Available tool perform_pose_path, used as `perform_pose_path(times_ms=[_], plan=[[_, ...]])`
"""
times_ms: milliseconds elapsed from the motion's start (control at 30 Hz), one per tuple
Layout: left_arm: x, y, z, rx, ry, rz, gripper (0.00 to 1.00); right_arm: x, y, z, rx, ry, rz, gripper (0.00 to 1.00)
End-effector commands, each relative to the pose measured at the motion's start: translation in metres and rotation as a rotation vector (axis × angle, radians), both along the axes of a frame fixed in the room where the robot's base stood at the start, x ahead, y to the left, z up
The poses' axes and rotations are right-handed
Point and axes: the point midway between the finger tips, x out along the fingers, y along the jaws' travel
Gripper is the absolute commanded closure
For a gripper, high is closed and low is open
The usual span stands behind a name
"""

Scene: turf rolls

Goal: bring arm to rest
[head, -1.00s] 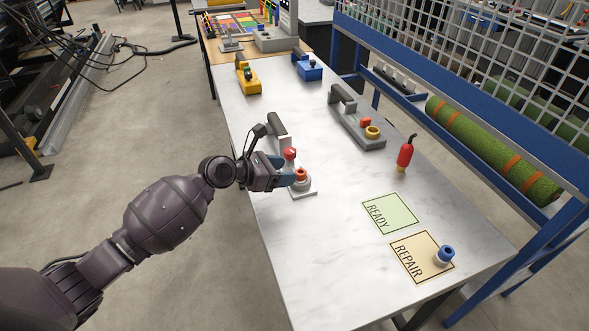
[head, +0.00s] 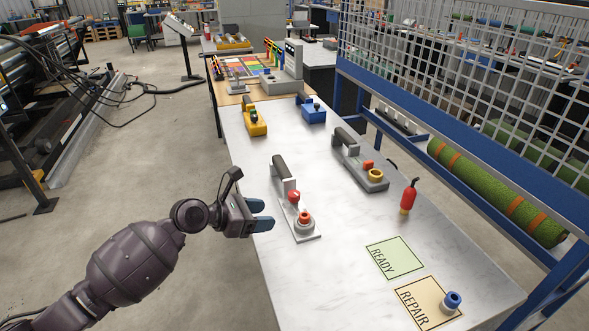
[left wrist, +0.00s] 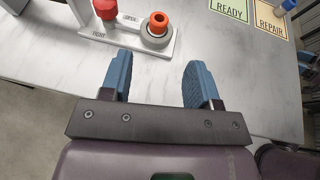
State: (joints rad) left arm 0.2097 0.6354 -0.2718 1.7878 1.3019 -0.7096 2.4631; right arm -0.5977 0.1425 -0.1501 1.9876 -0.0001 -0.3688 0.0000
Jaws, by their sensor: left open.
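My left gripper (head: 262,215) is open and empty at the left edge of the white marble-topped table (head: 330,270). Its two blue fingers stand apart in the left wrist view (left wrist: 157,82), with bare table between them. Just beyond the fingertips, apart from them, is a grey hand device (head: 284,182) with a red knob (head: 293,196) and an orange-red ring on a round grey seat (head: 304,222). The device also shows at the top of the left wrist view (left wrist: 128,32). My right gripper is not in view.
A second grey device with a yellow ring (head: 372,178), a red bottle (head: 409,197), a yellow tool (head: 254,118) and a blue tool (head: 312,111) stand on the table. A green READY card (head: 396,258) and a REPAIR card (head: 421,311) with a blue ring piece (head: 452,301) lie at the front right.

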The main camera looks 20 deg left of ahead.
Motion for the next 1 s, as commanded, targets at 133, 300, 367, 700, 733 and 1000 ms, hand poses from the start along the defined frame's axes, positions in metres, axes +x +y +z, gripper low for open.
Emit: perform_pose_path(times_ms=[133, 300, 367, 700, 733, 1000], plan=[[0.0, 0.0, 0.0, 0.017, -0.019, -0.01, 0.44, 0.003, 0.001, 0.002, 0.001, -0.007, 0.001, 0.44], [0.001, 0.001, 0.001, 0.117, -0.139, -0.065, 0.44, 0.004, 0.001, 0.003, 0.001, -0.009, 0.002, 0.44], [0.003, 0.002, 0.001, 0.184, -0.211, -0.091, 0.44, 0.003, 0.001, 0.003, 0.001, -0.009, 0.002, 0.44], [0.015, 0.012, 0.008, 0.662, -0.66, -0.24, 0.44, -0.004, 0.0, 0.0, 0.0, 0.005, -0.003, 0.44], [0.016, 0.013, 0.009, 0.709, -0.7, -0.253, 0.44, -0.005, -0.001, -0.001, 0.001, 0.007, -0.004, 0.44], [0.019, 0.017, 0.011, 1.134, -1.022, -0.37, 0.44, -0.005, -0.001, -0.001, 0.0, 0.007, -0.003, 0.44]])
